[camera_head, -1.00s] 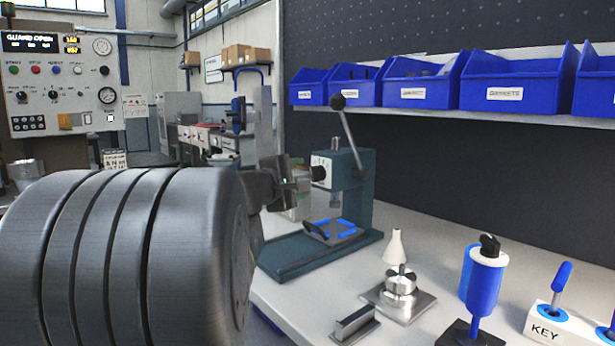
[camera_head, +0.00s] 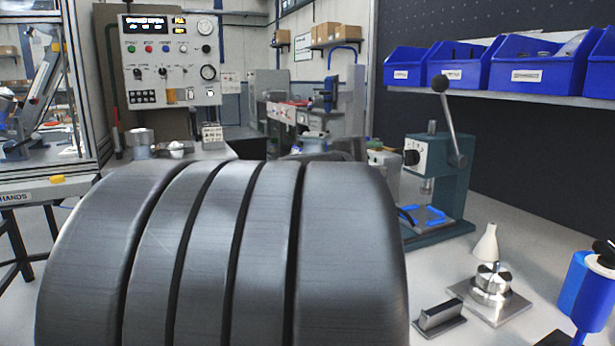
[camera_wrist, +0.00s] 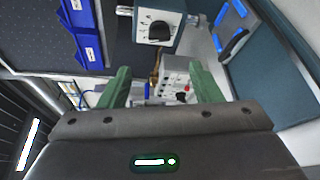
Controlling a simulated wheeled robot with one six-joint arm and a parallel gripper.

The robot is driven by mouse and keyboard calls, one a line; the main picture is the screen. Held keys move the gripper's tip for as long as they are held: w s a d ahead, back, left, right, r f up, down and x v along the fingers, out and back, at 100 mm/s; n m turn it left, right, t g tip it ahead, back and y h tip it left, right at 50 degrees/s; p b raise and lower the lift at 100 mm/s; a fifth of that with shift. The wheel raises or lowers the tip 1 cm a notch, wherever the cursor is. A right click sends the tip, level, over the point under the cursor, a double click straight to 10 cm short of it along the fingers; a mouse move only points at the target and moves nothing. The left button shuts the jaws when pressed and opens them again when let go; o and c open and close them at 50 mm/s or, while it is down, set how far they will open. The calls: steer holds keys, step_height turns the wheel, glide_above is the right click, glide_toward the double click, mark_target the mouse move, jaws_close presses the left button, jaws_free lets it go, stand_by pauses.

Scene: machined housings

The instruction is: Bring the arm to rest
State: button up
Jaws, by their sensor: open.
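My gripper (camera_wrist: 160,86) shows in the wrist view, its two green fingers wide apart with nothing between them. In the head view my own dark ribbed arm link (camera_head: 230,260) fills the lower middle and hides the gripper. The wrist view shows the teal press (camera_wrist: 290,60) at the right, with its white dial plate (camera_wrist: 158,32) above the fingers, apart from them. The press also stands upright on the bench in the head view (camera_head: 455,185).
A cone (camera_head: 486,243), a round steel part on a plate (camera_head: 492,285), a small metal block (camera_head: 440,315) and a blue-handled tool (camera_head: 585,290) stand on the bench (camera_head: 545,235). Blue bins (camera_head: 530,75) line a shelf. A control panel (camera_head: 170,60) stands at the back left.

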mark_target(405, 156)
steer(key=b+x, duration=0.1)
steer(key=x, duration=1.2)
steer(key=shift+w+d, duration=0.1)
steer(key=shift+d, duration=0.05)
steer(key=p+v, duration=0.1)
steer(key=v, duration=1.3)
steer(key=x, duration=1.4)
steer(key=shift+w+d+b, duration=0.1)
steer(key=shift+d+b, duration=0.05)
steer(key=shift+b, duration=0.25)
steer(key=shift+a+r+p, duration=0.2)
steer(key=shift+r+p, duration=0.15)
steer(key=shift+p, duration=0.9)
steer(key=shift+n+p, duration=0.5)
steer(key=shift+p, duration=0.35)
steer(key=n+g+p, duration=0.1)
steer(key=p, duration=0.7)
steer(key=n+g+p, duration=0.1)
steer(key=n+p, duration=0.1)
steer(key=p, duration=0.7)
steer(key=shift+n+y, duration=0.3)
